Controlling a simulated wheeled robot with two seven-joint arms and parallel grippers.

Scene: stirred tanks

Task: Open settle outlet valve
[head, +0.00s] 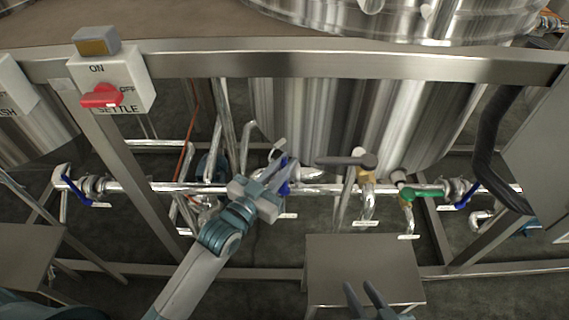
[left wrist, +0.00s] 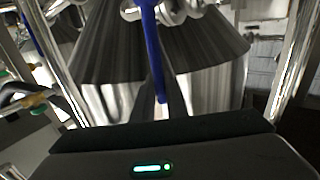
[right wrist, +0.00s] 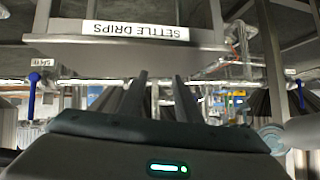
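A blue valve handle (left wrist: 152,45) hangs down between the fingers of my left gripper (left wrist: 158,92) in the left wrist view. The fingers sit close on both sides and look shut on it. In the head view, my left gripper (head: 280,168) is at the middle of the horizontal pipe, and a bit of this blue handle (head: 285,187) shows beside its fingers. The small tag near it is too small to read. My right gripper (head: 363,292) is open and empty, low in front of the metal stand. Its fingers stand apart in the right wrist view (right wrist: 160,78).
A red switch (head: 101,96) marked SETTLE is on the frame at left. Other blue handles are at the pipe's left (head: 76,189) and right (head: 467,194). A green handle (head: 424,192) is near the right one. The metal stand (head: 352,262) is labelled SETTLE DRIPS (right wrist: 135,30).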

